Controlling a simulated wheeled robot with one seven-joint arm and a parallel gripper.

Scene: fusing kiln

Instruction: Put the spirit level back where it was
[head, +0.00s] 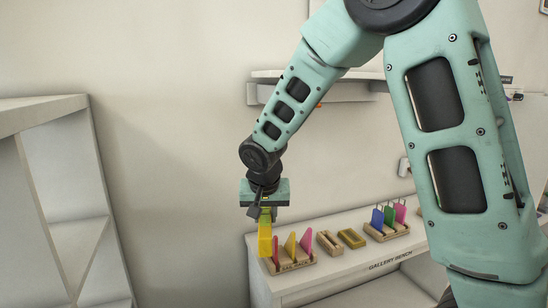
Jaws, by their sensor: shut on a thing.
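My gripper (266,214) points down above the left end of the bench. It is shut on a yellow, upright, block-like piece (264,241) that hangs below it. The piece is small in the head view, and I cannot tell for sure whether it is the spirit level. It overlaps the left end of a wooden rack (293,266) in the picture; I cannot tell whether they touch. No other thing that I can make out as a spirit level is in view.
The rack holds red, yellow and pink pieces upright on the gallery bench (340,272). Right of it are a small wooden holder (328,242), a yellowish tray (351,238) and a second rack (388,234) with coloured pieces. A wall shelf (340,92) is above. A pale angular structure (72,165) stands left.

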